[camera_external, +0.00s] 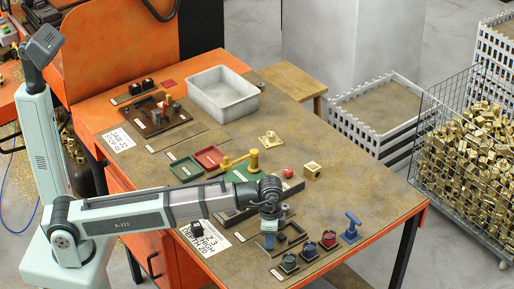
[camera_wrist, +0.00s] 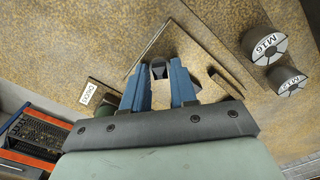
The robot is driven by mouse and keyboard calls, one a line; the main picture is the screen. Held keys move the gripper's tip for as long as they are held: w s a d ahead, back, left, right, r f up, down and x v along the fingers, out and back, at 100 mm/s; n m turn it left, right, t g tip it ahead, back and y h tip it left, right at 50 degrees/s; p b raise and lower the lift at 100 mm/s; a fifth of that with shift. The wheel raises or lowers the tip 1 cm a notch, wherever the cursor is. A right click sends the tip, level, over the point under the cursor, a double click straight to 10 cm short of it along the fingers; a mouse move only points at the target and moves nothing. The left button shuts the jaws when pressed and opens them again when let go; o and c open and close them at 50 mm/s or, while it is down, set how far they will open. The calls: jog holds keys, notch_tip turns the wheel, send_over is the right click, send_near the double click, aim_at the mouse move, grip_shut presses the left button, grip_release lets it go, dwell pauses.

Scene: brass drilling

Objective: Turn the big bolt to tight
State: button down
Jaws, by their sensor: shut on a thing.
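My gripper (camera_external: 269,242) is low over the front part of the workbench, pointing down. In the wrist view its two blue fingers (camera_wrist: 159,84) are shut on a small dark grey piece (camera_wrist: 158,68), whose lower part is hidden. Two round grey parts stand to the right in the wrist view: a larger one marked M16 (camera_wrist: 264,46) and a smaller one marked M12 (camera_wrist: 287,80). Both are apart from the fingers. I cannot tell for sure which thing is the big bolt, or how tight it is.
A dark angular holder (camera_external: 291,240) lies beside my gripper. Several knobs, including a red one (camera_external: 329,239), line the front edge near a blue T-shaped tool (camera_external: 351,228). A yellow handle (camera_external: 240,160) and brass block (camera_external: 312,171) stand behind. The bench's right side is clear.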

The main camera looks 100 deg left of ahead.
jog(key=shift+m, duration=0.5)
jog(key=c, duration=0.9)
grip_release()
notch_tip(320, 180, up, 14)
jog(key=shift+f, duration=0.1)
